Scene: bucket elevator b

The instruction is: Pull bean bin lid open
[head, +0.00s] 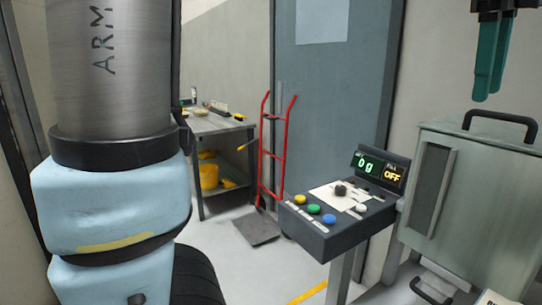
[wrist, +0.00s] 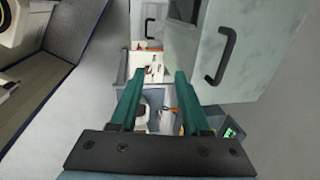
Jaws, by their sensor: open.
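The bean bin (head: 475,195) is a grey-green metal box at the right of the head view, with a window slot on its front. Its lid (head: 470,129) lies shut on top and carries a black bar handle (head: 500,122). My gripper (head: 486,96) has teal fingers pointing down and hangs above the lid, apart from the handle. In the wrist view my gripper (wrist: 153,74) is open with nothing between the fingers. A grey-green box (wrist: 245,45) with a black handle (wrist: 221,56) shows there at upper right, beyond the right finger.
A control console (head: 345,210) with colored buttons and displays reading 0 g and OFF stands left of the bin. A red hand truck (head: 274,160) leans near the grey door (head: 335,100). A workbench (head: 215,127) stands behind. The pale floor between is mostly clear.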

